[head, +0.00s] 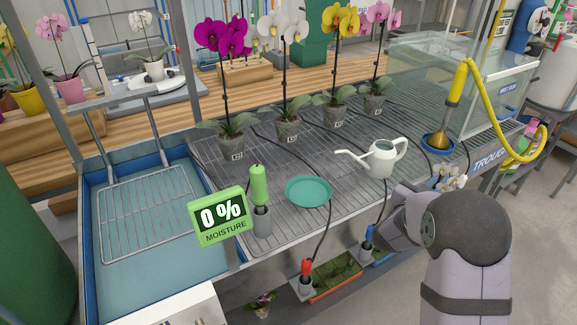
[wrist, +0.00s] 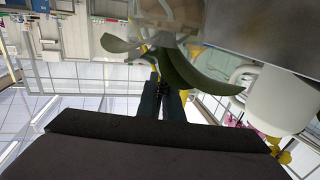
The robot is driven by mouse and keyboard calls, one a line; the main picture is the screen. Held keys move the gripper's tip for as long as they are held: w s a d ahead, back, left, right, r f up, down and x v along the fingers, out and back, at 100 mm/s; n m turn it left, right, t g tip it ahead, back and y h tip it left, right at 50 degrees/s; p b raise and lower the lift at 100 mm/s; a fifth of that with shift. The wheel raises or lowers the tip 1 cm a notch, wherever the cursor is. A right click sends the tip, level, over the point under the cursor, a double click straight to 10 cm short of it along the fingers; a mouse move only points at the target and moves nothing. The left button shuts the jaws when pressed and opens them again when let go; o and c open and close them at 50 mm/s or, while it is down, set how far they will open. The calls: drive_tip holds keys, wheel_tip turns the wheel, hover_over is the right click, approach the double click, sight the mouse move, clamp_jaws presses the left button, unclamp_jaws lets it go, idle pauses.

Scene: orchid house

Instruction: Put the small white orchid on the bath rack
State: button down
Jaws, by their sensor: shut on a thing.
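My gripper's fingers (wrist: 163,97) are shut on a plant with broad green leaves (wrist: 190,75) in the wrist view, where the scene is upside down. A pale see-through pot shows at the top edge. In the head view, small white blooms (head: 447,176) of the small white orchid show just beyond my arm, which hides my gripper and the pot. The bath rack (head: 150,215) is a bare wire grid in the blue-walled bath at the left, well apart from my arm.
A white watering can (head: 383,160), teal dish (head: 309,191) and green moisture probe (head: 259,190) stand between my arm and the bath. Several tall potted orchids line the bench's back. A glass tank (head: 470,85) and yellow hose (head: 500,65) are at the right.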

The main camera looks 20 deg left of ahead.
drive_tip(key=s+a+r+p, duration=0.1)
drive_tip(key=a+r+p, duration=0.3)
drive_tip(key=r, duration=0.6)
drive_tip(key=s+a+r+p, duration=0.1)
drive_tip(key=a+r+p, duration=0.3)
drive_tip(key=r, duration=0.5)
drive_tip(key=s+a+r+p, duration=0.1)
drive_tip(key=a+r+p, duration=0.3)
drive_tip(key=r, duration=0.6)
drive_tip(key=a+f+n+t+y+b, duration=0.25)
drive_tip(key=a+n+y, duration=1)
drive_tip(key=a, duration=1.95)
drive_tip(key=s+a+f+n+g+y+b, duration=0.1)
drive_tip(key=s+a+f+n+g+y, duration=0.2)
drive_tip(key=s+a, duration=0.6)
drive_tip(key=s+a+f+g+y+b, duration=0.25)
drive_tip(key=s+a+y, duration=0.3)
drive_tip(key=a, duration=0.45)
drive_tip(key=s+a+f+n+g+y+b, duration=0.1)
drive_tip(key=s+a+f+n+g+y, duration=0.2)
drive_tip(key=s+a, duration=0.65)
wheel_tip(320, 180, down, 10)
drive_tip(key=p, duration=0.2)
drive_tip(key=shift+w+m+t+y, duration=0.3)
drive_tip(key=shift+w+m+t, duration=0.1)
drive_tip(key=shift+w+m, duration=0.05)
